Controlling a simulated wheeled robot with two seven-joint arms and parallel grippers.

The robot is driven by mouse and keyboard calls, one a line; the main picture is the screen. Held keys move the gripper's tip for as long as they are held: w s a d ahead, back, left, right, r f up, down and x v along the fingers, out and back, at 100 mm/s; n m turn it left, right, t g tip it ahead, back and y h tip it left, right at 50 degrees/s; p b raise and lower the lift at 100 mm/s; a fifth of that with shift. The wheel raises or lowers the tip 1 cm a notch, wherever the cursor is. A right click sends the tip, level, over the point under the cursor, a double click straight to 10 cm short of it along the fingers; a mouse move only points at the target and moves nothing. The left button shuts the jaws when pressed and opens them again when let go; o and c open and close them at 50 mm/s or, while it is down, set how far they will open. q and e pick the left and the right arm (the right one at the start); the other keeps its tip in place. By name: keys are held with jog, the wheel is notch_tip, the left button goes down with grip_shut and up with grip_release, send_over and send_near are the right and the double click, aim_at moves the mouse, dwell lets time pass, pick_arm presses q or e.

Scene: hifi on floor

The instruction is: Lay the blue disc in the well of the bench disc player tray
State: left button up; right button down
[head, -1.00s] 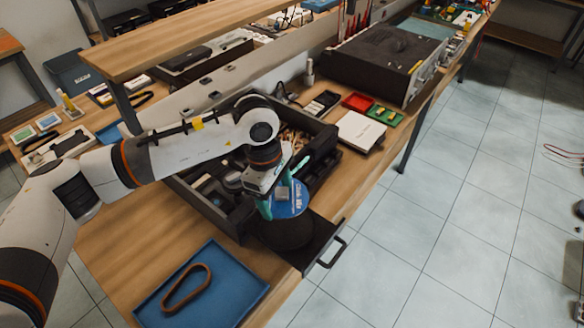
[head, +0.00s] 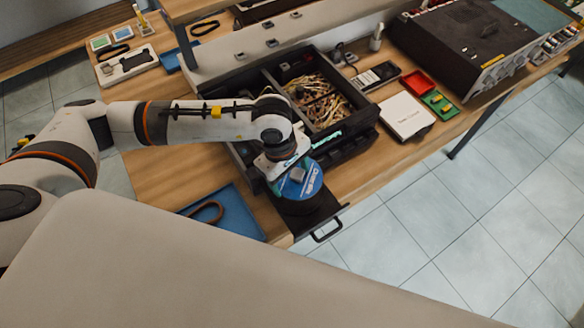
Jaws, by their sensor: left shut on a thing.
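The blue disc (head: 312,181) is held in my left gripper (head: 297,174), which is shut on it and covers part of it. The black tray (head: 328,213) of the disc player sticks out toward the table's front edge, with a handle on its front. A round dark area (head: 303,205), apparently the well, shows just below the disc in the picture. The disc overlaps its far part. I cannot tell how large the gap between disc and tray is. My right gripper is not in view.
A black box with tangled cables (head: 318,98) stands just behind the tray. A white case (head: 406,116), a red tray (head: 419,83) and a green tray (head: 440,104) lie to the right.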

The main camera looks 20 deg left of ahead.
aim_at(290, 182)
pick_arm(q)
notch_tip(290, 182, down, 4)
jog(key=shift+d+r+b, duration=0.1)
jog(key=shift+d+b, duration=0.05)
jog(key=shift+b, duration=0.6)
jog(key=shift+w+f+b, duration=0.1)
jog(key=shift+f+b, duration=0.45)
jog(key=shift+f, duration=0.75)
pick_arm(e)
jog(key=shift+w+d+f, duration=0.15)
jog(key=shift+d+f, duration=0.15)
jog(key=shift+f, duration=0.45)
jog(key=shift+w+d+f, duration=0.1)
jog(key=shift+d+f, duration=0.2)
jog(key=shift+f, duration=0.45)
pick_arm(q)
jog(key=shift+b, duration=0.3)
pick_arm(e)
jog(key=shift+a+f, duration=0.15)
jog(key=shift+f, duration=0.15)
pick_arm(q)
jog(key=shift+f+b, duration=0.4)
jog(key=shift+b, duration=0.1)
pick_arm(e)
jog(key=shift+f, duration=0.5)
pick_arm(q)
jog(key=o, duration=1.1)
